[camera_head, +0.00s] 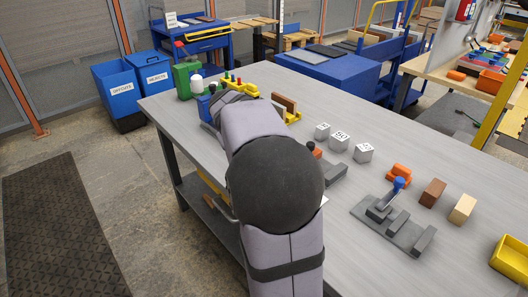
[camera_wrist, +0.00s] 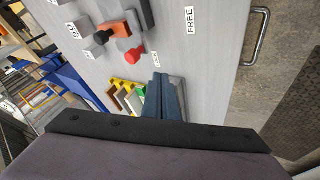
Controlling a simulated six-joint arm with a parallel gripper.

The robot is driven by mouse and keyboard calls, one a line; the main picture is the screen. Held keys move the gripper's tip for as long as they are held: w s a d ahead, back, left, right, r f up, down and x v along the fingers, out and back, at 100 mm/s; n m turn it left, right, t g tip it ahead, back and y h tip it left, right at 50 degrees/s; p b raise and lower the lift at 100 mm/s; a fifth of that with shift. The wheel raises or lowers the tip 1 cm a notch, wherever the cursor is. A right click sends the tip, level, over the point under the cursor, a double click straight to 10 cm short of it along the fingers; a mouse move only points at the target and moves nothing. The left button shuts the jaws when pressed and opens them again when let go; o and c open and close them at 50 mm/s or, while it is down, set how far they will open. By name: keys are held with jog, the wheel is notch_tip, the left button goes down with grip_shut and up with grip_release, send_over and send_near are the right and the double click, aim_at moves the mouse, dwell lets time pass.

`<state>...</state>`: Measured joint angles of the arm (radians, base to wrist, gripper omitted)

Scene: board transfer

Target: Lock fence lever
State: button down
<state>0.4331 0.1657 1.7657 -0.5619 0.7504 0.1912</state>
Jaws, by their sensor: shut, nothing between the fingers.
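A lever with a red knob (camera_wrist: 136,53) shows in the wrist view on a grey plate, beside the LOCK label (camera_wrist: 156,50). The FREE label (camera_wrist: 191,20) lies to its upper right. A grey fence-like block (camera_wrist: 143,12) and an orange piece with a black knob (camera_wrist: 101,38) stand close by. My gripper (camera_wrist: 162,78) is shut and empty, its slim blue-grey fingers together, apart from the red knob in the picture. In the head view my arm hides most of this area; part of the orange piece (camera_head: 316,153) shows beside it.
On the grey bench (camera_head: 300,235) stand several marked grey cubes (camera_head: 340,141), a clamp fixture with a blue handle (camera_head: 398,184), brown and tan blocks (camera_head: 433,193) and a yellow bin (camera_head: 511,257). Yellow racks (camera_head: 292,113) stand beyond my arm. A metal handle (camera_wrist: 260,38) is at the bench edge.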

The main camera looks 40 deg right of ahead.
jog(key=shift+v, duration=2.4)
jog(key=shift+w, duration=0.1)
jog(key=s+a+f+g+y, duration=0.1)
jog(key=s+a+f+y, duration=0.35)
jog(key=a+f, duration=0.65)
jog(key=s+a+f+n+g+y, duration=0.2)
jog(key=s+a+f+g, duration=0.1)
jog(key=s+a+f, duration=0.95)
jog(key=s+a+r+n+p, duration=0.1)
jog(key=a+r+p, duration=0.2)
jog(key=r+p, duration=1.3)
notch_tip(320, 180, up, 3)
jog(key=shift+s+r+t+p, duration=0.15)
jog(key=shift+s+t+p, duration=0.05)
jog(key=shift+t+p, duration=0.1)
jog(key=shift+a, duration=0.1)
